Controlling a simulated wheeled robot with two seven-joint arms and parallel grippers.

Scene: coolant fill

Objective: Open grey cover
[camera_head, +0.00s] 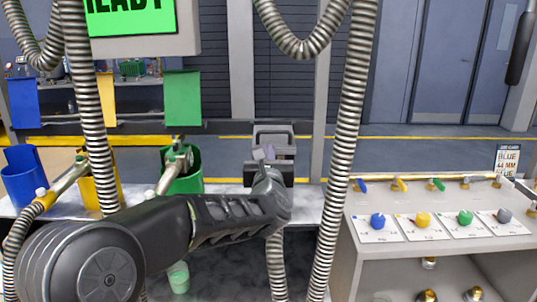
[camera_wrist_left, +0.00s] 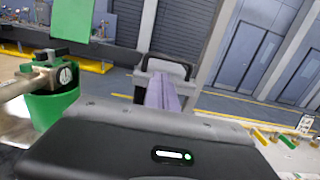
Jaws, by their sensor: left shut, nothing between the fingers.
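A grey frame-like part (camera_head: 274,129), which appears to be the grey cover, stands at the back edge of the work surface, right of the green bucket. In the left wrist view the pale fingers (camera_wrist_left: 161,92) are together and empty, overlapping the grey part. I cannot tell whether they touch it. The gripper hides its lower portion. My right gripper is not in view.
Blue (camera_head: 24,103), yellow (camera_head: 105,98) and green (camera_head: 183,98) panels stand upright behind buckets at left; the green bucket (camera_head: 190,180) is nearest. Ribbed hoses (camera_head: 345,120) hang close to my left arm. A panel with coloured knobs (camera_head: 430,212) stands at right.

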